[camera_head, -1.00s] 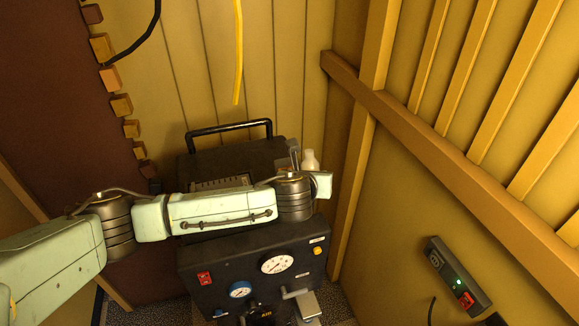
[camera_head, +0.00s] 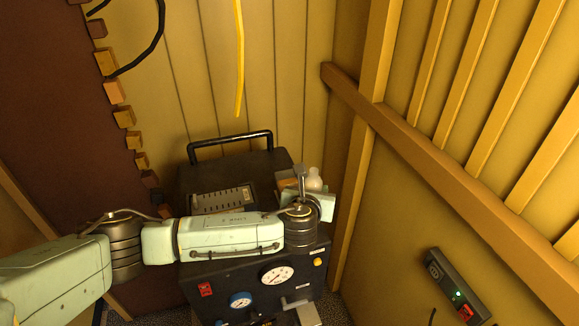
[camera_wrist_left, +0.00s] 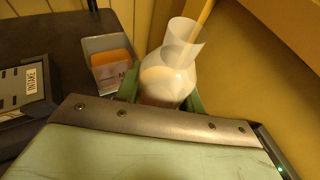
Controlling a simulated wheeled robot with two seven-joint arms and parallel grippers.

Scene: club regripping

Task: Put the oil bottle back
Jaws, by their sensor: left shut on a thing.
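The oil bottle appears as a translucent whitish bottle (camera_wrist_left: 172,68) with a wide flared top in the left wrist view. Its top also shows in the head view (camera_head: 314,178), at the back right corner of the dark machine. My left gripper (camera_wrist_left: 163,97) is shut on the bottle, with green fingers on either side of its lower body. In the head view the gripper (camera_head: 320,203) is mostly hidden behind my wrist. The bottle's base is hidden, so I cannot tell whether it touches the surface. My right gripper is not in view.
A small grey bin (camera_wrist_left: 93,45) with an orange, labelled thing stands left of the bottle on the machine top. The machine (camera_head: 225,270) has gauges and a black handle (camera_head: 230,143). A wooden wall (camera_head: 360,200) stands close on the right. A yellow hose (camera_head: 239,60) hangs behind.

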